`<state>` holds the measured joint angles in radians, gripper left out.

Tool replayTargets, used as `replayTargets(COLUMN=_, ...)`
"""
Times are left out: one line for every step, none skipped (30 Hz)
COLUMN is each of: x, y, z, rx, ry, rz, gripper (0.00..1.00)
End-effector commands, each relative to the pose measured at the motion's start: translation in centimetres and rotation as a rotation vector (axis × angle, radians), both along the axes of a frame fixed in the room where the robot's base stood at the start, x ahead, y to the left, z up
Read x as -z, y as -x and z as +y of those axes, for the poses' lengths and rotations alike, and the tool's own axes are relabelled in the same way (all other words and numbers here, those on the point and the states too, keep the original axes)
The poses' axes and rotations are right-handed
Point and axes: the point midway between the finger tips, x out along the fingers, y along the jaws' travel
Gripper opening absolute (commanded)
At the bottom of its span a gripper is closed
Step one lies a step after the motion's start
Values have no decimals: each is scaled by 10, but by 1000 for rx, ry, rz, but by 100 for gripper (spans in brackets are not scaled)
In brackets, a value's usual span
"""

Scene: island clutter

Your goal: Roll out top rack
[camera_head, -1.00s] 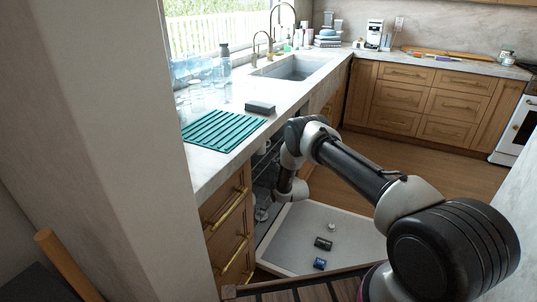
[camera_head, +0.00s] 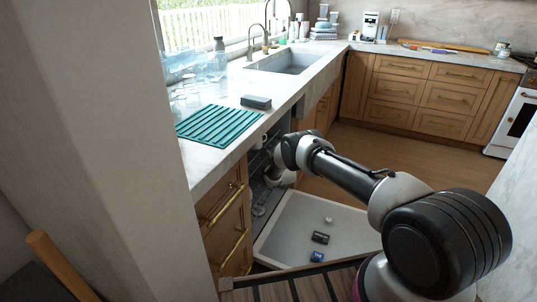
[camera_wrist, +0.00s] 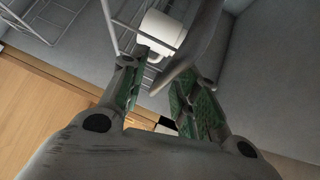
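The dishwasher stands open under the counter, with its white-edged door (camera_head: 290,228) folded down. The wire top rack (camera_wrist: 122,22) shows in the wrist view, holding a white cup (camera_wrist: 163,32) and a dark grey dish (camera_wrist: 198,50). In the head view the rack is mostly hidden behind my arm. My gripper (camera_wrist: 158,72) is open in the wrist view, its two green-padded fingers apart. Its fingertips are close to the rack's front wires and just below the cup. I cannot tell whether a wire lies between them. In the head view the fingers are hidden inside the opening.
Several small items, including a blue one (camera_head: 317,257) and a dark one (camera_head: 320,237), lie on the lowered door. Wooden drawers (camera_head: 228,225) with brass handles stand left of the opening. A green mat (camera_head: 218,125) lies on the counter above. Floor beyond the door is clear.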

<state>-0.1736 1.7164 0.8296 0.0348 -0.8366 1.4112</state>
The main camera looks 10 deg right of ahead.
Motion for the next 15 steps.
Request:
replayTargets(x=0, y=0, z=0, rx=0, ry=0, rz=0, gripper=31)
replayTargets(x=0, y=0, z=0, rx=0, ry=0, rz=0, gripper=27)
replayTargets(x=0, y=0, z=0, rx=0, ry=0, rz=0, gripper=20)
replayTargets(x=0, y=0, z=0, rx=0, ry=0, rz=0, gripper=15)
replayTargets(x=0, y=0, z=0, rx=0, ry=0, rz=0, gripper=9)
replayTargets(x=0, y=0, z=0, rx=0, ry=0, rz=0, gripper=2)
replayTargets(x=0, y=0, z=0, rx=0, ry=0, rz=0, gripper=0)
replayTargets(x=0, y=0, z=0, rx=0, ry=0, rz=1, gripper=0)
replayTargets(x=1, y=0, z=0, rx=0, ry=0, rz=1, gripper=0)
replayTargets(x=1, y=1, z=0, rx=0, ry=0, rz=2, gripper=0)
replayTargets(x=1, y=1, z=0, rx=0, ry=0, rz=2, gripper=0)
replayTargets(x=1, y=1, z=0, rx=0, ry=1, rz=2, gripper=0)
replayTargets(x=1, y=1, z=0, rx=0, ry=1, rz=3, gripper=0)
replayTargets(x=2, y=1, z=-1, rx=0, ry=1, rz=3, gripper=0)
replayTargets(x=2, y=2, z=-2, rx=0, ry=2, rz=4, gripper=0)
